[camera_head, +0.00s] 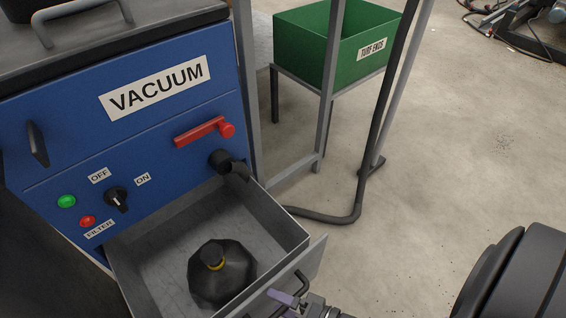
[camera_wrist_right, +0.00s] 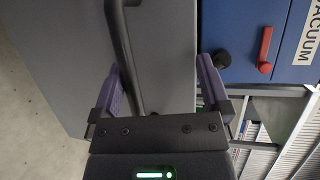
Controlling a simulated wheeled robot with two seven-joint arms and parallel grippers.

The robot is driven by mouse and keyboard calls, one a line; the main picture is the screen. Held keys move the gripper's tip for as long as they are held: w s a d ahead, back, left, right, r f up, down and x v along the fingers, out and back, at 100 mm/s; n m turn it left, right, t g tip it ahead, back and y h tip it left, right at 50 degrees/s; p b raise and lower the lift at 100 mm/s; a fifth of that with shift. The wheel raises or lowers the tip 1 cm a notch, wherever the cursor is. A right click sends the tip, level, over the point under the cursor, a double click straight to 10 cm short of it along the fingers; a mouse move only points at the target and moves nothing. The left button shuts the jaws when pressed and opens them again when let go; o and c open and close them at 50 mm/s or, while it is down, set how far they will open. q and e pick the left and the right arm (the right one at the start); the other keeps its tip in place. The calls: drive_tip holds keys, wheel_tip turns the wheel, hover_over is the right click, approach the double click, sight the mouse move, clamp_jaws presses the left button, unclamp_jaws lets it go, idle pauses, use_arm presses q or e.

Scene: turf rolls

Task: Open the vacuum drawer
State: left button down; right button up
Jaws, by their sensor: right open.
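The blue vacuum unit (camera_head: 165,125) stands at the left in the head view, with a white VACUUM label. Its grey metal drawer (camera_head: 165,240) is pulled out from the lower part, and a black tied bag (camera_head: 222,275) lies inside. The drawer's dark bar handle (camera_head: 294,284) is on its front panel. My right gripper (camera_head: 292,303) is at this handle, low in the head view. In the right wrist view, the open purple fingers (camera_wrist_right: 160,88) stand on either side of the handle bar (camera_wrist_right: 121,45), which is nearer the left finger. My left gripper is not in view.
A red lever (camera_head: 200,131), a black pipe elbow (camera_head: 230,163) and a switch knob (camera_head: 117,198) are on the unit's face above the drawer. A green TURF ENDS bin (camera_head: 310,50) stands on a frame behind.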

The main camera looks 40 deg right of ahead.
drive_tip(key=r, duration=0.1)
drive_tip(key=r+p, duration=0.1)
drive_tip(key=r, duration=0.1)
drive_tip(key=shift+w, duration=0.3)
wheel_tip(320, 180, up, 5)
drive_tip(key=p, duration=0.4)
hover_over(264, 292)
drive_tip(key=f+v, duration=0.1)
drive_tip(key=v, duration=0.2)
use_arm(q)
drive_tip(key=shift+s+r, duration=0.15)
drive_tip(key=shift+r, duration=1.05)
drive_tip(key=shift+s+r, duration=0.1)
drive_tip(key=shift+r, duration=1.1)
use_arm(e)
drive_tip(key=shift+s+d, duration=0.15)
drive_tip(key=shift+s, duration=0.2)
drive_tip(key=shift+f, duration=0.1)
